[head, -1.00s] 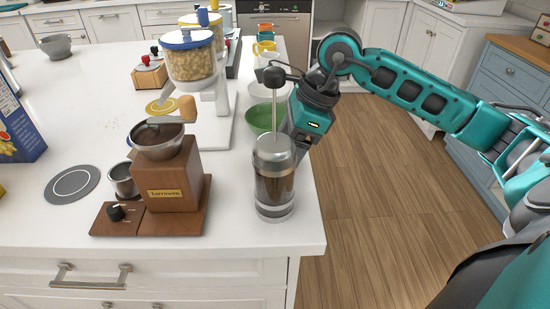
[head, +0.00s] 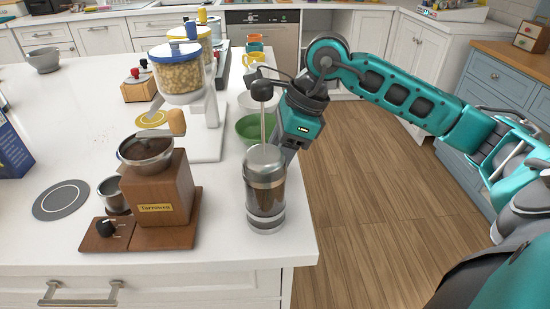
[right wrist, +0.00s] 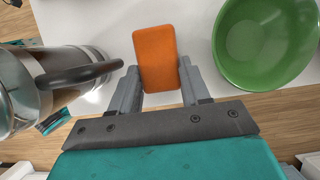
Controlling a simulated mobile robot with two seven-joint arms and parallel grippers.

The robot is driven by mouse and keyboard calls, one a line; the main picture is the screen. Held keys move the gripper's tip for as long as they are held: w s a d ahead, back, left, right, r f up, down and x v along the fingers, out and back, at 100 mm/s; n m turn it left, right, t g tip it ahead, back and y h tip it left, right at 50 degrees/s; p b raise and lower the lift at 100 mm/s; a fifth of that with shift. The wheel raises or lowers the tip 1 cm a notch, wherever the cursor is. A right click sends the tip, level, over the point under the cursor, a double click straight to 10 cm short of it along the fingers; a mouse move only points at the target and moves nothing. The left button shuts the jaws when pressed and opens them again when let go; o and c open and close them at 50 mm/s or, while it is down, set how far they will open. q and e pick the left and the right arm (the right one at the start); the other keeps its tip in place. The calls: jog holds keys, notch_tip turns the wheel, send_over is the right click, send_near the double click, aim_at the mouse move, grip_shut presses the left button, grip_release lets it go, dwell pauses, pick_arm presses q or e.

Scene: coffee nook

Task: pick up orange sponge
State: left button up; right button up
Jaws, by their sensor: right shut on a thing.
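The orange sponge (right wrist: 157,58) shows in the right wrist view, between the two grey fingers of my right gripper (right wrist: 160,84). The gripper is shut on it, and the sponge's far end sticks out past the fingertips over the white counter. In the head view my right gripper (head: 286,152) is at the counter's right edge, behind the French press, and the sponge is hidden there. Whether the sponge touches the counter cannot be told. My left gripper is not in view.
A French press (head: 265,190) stands close beside my right gripper; its handle (right wrist: 85,74) is near the left finger. A green bowl (right wrist: 265,40) is close on the other side. A wooden coffee grinder (head: 163,190) stands left of the press. Open floor (head: 370,200) lies right of the counter.

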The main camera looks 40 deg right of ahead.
pick_arm(q)
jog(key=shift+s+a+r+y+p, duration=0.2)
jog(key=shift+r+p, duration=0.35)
jog(key=shift+p, duration=0.3)
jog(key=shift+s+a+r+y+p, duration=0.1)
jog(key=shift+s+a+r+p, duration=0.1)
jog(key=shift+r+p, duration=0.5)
pick_arm(e)
notch_tip(320, 180, up, 19)
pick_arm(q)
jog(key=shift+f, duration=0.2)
